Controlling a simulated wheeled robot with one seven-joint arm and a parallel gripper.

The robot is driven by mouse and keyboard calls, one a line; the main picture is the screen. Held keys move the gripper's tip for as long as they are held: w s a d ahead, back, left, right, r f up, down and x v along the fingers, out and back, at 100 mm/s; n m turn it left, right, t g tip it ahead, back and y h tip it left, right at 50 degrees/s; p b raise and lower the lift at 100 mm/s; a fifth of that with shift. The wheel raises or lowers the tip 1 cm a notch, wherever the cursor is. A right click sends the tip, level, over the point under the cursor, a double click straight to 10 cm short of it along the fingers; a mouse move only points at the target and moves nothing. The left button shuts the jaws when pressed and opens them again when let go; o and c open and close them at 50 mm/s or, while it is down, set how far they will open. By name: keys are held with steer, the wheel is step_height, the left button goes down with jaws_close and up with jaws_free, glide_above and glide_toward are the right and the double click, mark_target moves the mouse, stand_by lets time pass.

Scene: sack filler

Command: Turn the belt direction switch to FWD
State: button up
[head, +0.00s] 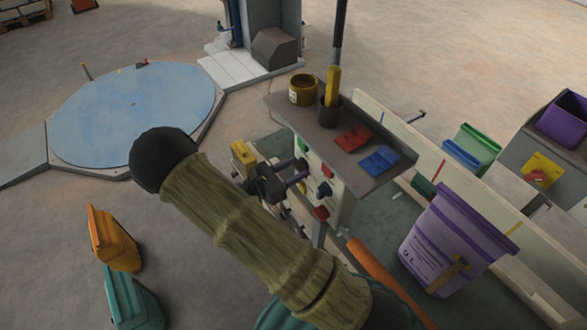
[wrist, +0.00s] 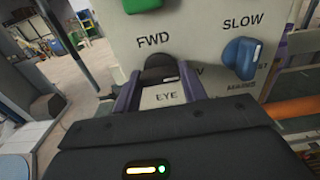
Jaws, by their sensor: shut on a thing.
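The belt direction switch is a black knob (wrist: 160,68) on a pale control panel (wrist: 200,25) in the wrist view. The label FWD is printed above and left of it; a partly hidden label ending in V is at its right. A small white mark shows at the knob's lower right; its exact pointing is hard to tell. My gripper (wrist: 160,88) has its purple fingers on either side of the knob and is shut on it. In the head view my gripper (head: 296,176) reaches the front of the control box (head: 338,204); the knob is hidden there.
A blue knob (wrist: 240,58) marked SLOW is right of the switch, and a green control (wrist: 141,4) is above. A shelf (head: 290,108) with a yellow tin (head: 302,90) and a dark cup (head: 327,112) overhangs the panel. A purple bucket (head: 452,240) stands at the right.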

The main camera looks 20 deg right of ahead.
steer(key=shift+r+n+p, duration=0.1)
steer(key=shift+n+p, duration=0.2)
steer(key=n+p, duration=0.3)
steer(key=shift+r+n, duration=0.1)
steer(key=shift+n, duration=0.2)
steer(key=n+p, duration=0.2)
steer(key=n, duration=0.2)
steer(key=shift+n+p, duration=0.3)
steer(key=shift+p, duration=0.1)
steer(key=n+p, duration=0.1)
steer(key=n, duration=0.3)
steer(key=shift+p, duration=0.4)
steer(key=n+p, duration=0.1)
steer(key=n, duration=0.4)
steer(key=shift+f, duration=0.2)
steer(key=o, duration=1)
steer(key=shift+a, duration=0.15)
